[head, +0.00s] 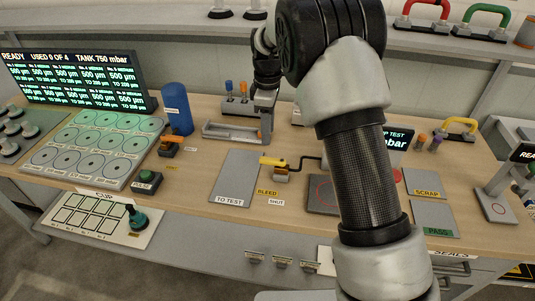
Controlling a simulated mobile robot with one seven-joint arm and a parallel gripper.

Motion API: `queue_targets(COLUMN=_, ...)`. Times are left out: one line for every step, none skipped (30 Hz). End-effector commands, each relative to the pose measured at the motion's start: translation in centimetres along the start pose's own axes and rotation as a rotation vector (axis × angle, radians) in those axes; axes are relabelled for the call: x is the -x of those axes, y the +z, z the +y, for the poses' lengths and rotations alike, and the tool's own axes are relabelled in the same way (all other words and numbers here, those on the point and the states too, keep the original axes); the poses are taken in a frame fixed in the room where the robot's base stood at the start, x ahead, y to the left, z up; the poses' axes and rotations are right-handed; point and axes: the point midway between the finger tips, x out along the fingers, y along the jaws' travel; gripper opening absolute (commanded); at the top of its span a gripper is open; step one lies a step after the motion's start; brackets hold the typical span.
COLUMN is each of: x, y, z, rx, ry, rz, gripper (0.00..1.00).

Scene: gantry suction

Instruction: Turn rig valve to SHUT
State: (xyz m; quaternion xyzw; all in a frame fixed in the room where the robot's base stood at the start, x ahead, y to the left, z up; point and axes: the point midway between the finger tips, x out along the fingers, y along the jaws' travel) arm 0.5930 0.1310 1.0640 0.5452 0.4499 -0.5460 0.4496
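The lever's free end is toward the left. A yellow BLEED label (267,192) and a white SHUT label (276,202) lie in front of it. A dark pipe runs from the valve to the right. My gripper (266,112) hangs behind the valve, near a grey tray-like fixture (222,131), apart from the lever. Its fingers are small and merge with the fixture, so I cannot tell how far they are open.
A blue tank (176,108) and an orange-handled valve (169,147) stand to the left. A grey TO TEST pad (236,176) lies left of the rig valve. My arm hides part of the test screen (397,142). A yellow-handled tool (459,127) stands at right.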

Motion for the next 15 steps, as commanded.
queue_targets(x=-1.2, y=0.0, z=-0.1, rx=-0.001, ry=-0.003, rz=-0.002, gripper=0.38)
queue_targets(x=-1.9, y=0.1, z=-0.1, rx=-0.001, ry=-0.004, rz=-0.002, gripper=0.38)
queue_targets(x=-2.8, y=0.0, z=-0.1, rx=-0.001, ry=-0.003, rz=-0.002, gripper=0.38)
queue_targets(x=-3.4, y=0.0, z=-0.1, rx=0.0, ry=-0.003, rz=-0.002, gripper=0.38)
queue_targets(x=-4.1, y=0.1, z=-0.1, rx=0.0, ry=-0.003, rz=-0.003, gripper=0.38)
queue_targets(x=-4.9, y=0.0, z=-0.1, rx=0.001, ry=-0.003, rz=-0.003, gripper=0.38)
queue_targets(x=-5.5, y=0.0, z=-0.1, rx=0.001, ry=-0.002, rz=-0.002, gripper=0.38)
queue_targets(x=-6.1, y=0.0, z=-0.1, rx=0.0, ry=-0.003, rz=-0.001, gripper=0.38)
queue_targets(x=-6.8, y=0.0, z=-0.1, rx=-0.001, ry=-0.002, rz=-0.001, gripper=0.38)
queue_targets(x=-7.2, y=0.0, z=-0.1, rx=-0.001, ry=-0.002, rz=-0.001, gripper=0.38)
queue_targets(x=-7.7, y=0.1, z=-0.1, rx=-0.001, ry=-0.002, rz=-0.002, gripper=0.38)
queue_targets(x=-8.3, y=0.1, z=0.0, rx=-0.001, ry=-0.001, rz=-0.002, gripper=0.38)
queue_targets(x=-8.6, y=0.1, z=0.0, rx=-0.001, ry=-0.001, rz=-0.001, gripper=0.38)
queue_targets(x=-8.9, y=0.1, z=0.0, rx=-0.001, ry=-0.001, rz=-0.001, gripper=0.38)
queue_targets(x=-9.3, y=0.0, z=0.0, rx=-0.001, ry=-0.001, rz=-0.001, gripper=0.38)
